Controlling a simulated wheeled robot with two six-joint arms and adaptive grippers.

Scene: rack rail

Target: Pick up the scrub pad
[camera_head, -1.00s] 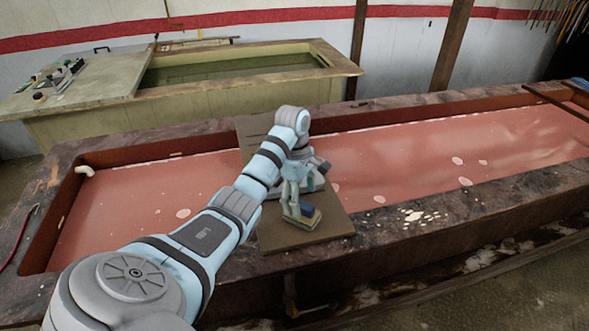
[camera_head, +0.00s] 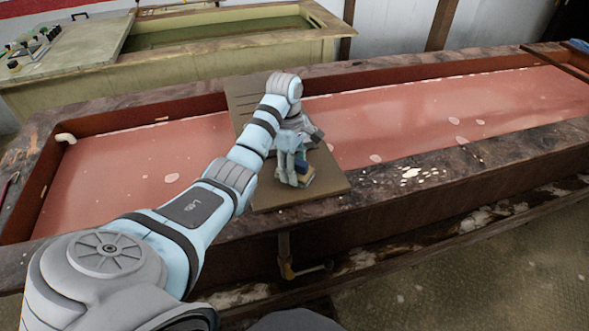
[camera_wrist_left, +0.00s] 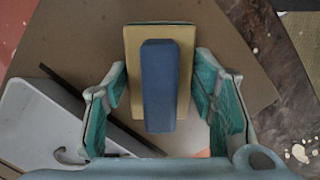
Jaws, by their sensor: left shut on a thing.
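The scrub pad is a yellowish flat pad (camera_wrist_left: 133,55) with a blue block handle (camera_wrist_left: 160,85) on top. It also shows small in the head view (camera_head: 305,180), low on the brown board (camera_head: 330,190). My left gripper (camera_head: 294,178) is shut on the scrub pad, with its teal-lined fingers on either side of it in the wrist view (camera_wrist_left: 160,88). The fingers hide part of the pad in the head view. I cannot tell whether the pad is clear of the board. My right gripper is not in view.
The board lies across a long tank of pinkish liquid (camera_head: 420,115) with a dark, stained rim (camera_head: 400,185). A pale object (camera_wrist_left: 40,125) lies on the board beside the left gripper. A second, greenish tank (camera_head: 180,72) stands behind.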

